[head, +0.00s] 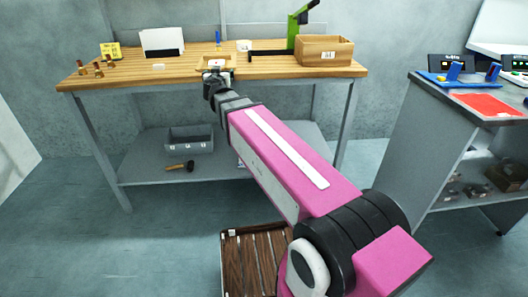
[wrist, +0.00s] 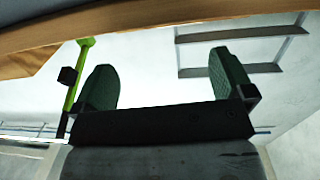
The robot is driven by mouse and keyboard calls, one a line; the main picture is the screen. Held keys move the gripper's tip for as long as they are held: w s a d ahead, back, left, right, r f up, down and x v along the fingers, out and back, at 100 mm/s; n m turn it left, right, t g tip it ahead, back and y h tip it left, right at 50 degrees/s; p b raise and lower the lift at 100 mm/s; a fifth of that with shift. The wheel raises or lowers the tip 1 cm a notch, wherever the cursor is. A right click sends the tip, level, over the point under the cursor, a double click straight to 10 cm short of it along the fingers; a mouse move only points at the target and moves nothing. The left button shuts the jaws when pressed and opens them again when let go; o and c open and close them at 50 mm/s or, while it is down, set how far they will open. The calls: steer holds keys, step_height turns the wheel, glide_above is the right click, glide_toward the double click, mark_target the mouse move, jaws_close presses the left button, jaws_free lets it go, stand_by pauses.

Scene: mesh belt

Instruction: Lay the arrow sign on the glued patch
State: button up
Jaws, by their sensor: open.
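My gripper (head: 214,84) is at the front edge of the wooden workbench (head: 275,72). In the wrist view its two dark green fingers (wrist: 165,80) stand wide apart with nothing between them. Just beyond the gripper, a small wood-coloured piece with a white and reddish face (head: 216,63) lies on the bench, partly hidden by my wrist; I cannot tell whether it is the arrow sign or the glued patch. A small white piece (head: 158,67) lies flat to its left. A yellow card with dark marks (head: 110,50) stands at the back left; its marks are too small to read.
A wooden box (head: 325,50), a green tool (head: 297,30) and a white cup-like thing (head: 244,45) stand on the bench's right half. Small wooden pegs (head: 91,69) and a white panel (head: 162,41) are left. A grey cart with a red sheet (head: 487,104) stands at right.

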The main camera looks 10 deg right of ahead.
steer(key=s+d+f+g+h, duration=0.1)
steer(key=s+d+f+g, duration=0.2)
steer(key=d+f, duration=0.3)
steer(key=s+d+f+m+g+h, duration=0.1)
steer(key=s+d+f+g, duration=0.2)
steer(key=f, duration=0.4)
steer(key=s+d+f+g+h, duration=0.1)
steer(key=s+d+f+g, duration=0.15)
steer(key=d+f, duration=0.4)
steer(key=s+d+f+n+g+y, duration=0.2)
steer(key=s+f+g+y, duration=0.3)
steer(key=s+f, duration=1)
steer(key=g, duration=0.3)
steer(key=shift+s+d+f+g, duration=0.2)
steer(key=shift+s+d+g, duration=0.1)
steer(key=shift+d+g, duration=0.05)
